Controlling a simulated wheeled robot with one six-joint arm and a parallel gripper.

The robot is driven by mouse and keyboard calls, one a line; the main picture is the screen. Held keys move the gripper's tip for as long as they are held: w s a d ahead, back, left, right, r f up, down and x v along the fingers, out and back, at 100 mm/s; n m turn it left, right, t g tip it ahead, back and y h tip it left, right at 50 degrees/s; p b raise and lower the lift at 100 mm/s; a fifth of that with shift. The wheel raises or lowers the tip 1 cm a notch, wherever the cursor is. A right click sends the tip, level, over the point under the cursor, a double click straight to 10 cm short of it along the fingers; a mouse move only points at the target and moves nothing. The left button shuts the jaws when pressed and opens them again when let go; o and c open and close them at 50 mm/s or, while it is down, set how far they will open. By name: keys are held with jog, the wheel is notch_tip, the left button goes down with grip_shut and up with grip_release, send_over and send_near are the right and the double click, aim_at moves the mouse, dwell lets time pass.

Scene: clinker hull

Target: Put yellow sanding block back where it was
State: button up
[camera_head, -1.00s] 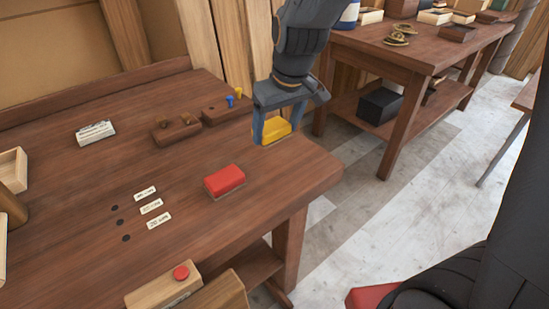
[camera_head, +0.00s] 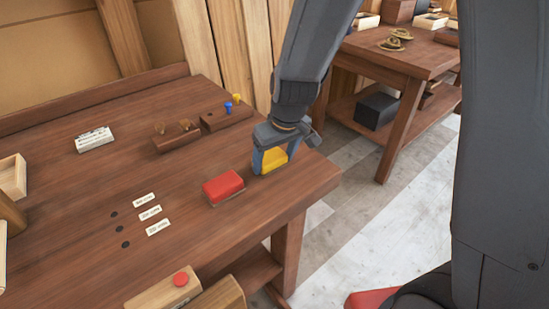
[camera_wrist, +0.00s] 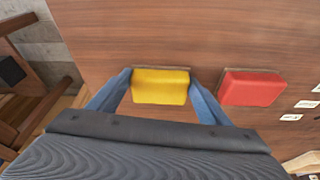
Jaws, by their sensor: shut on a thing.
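My gripper (camera_head: 270,161) is shut on the yellow sanding block (camera_head: 274,159), with one finger on each side of it. The block is low at the right part of the bench top, close to or touching the wood; I cannot tell which. In the wrist view the yellow sanding block (camera_wrist: 161,87) sits between the two blue fingers, and a thin brown edge shows along its far side. A red sanding block (camera_head: 223,186) lies just left of it on the bench, apart from my gripper.
The wooden bench (camera_head: 180,250) has three dark holes with white labels (camera_head: 151,213) left of the red block. Wooden holders (camera_head: 225,116) with blue and yellow pegs stand behind. A box with a red button (camera_head: 181,279) is at the front. The bench's right edge is near.

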jog(key=o, duration=1.4)
jog(key=shift+r, duration=0.1)
jog(key=shift+r, duration=0.25)
jog(key=b+v, duration=0.1)
jog(key=v, duration=1)
jog(key=s+d+f+m+g+h, duration=0.1)
jog(key=s+d+f+m+g, duration=0.1)
jog(key=s+d+f+m, duration=0.3)
jog(key=s+d+f, duration=0.4)
jog(key=s+d, duration=0.1)
jog(key=d, duration=0.2)
jog(key=shift+s+d, duration=0.4)
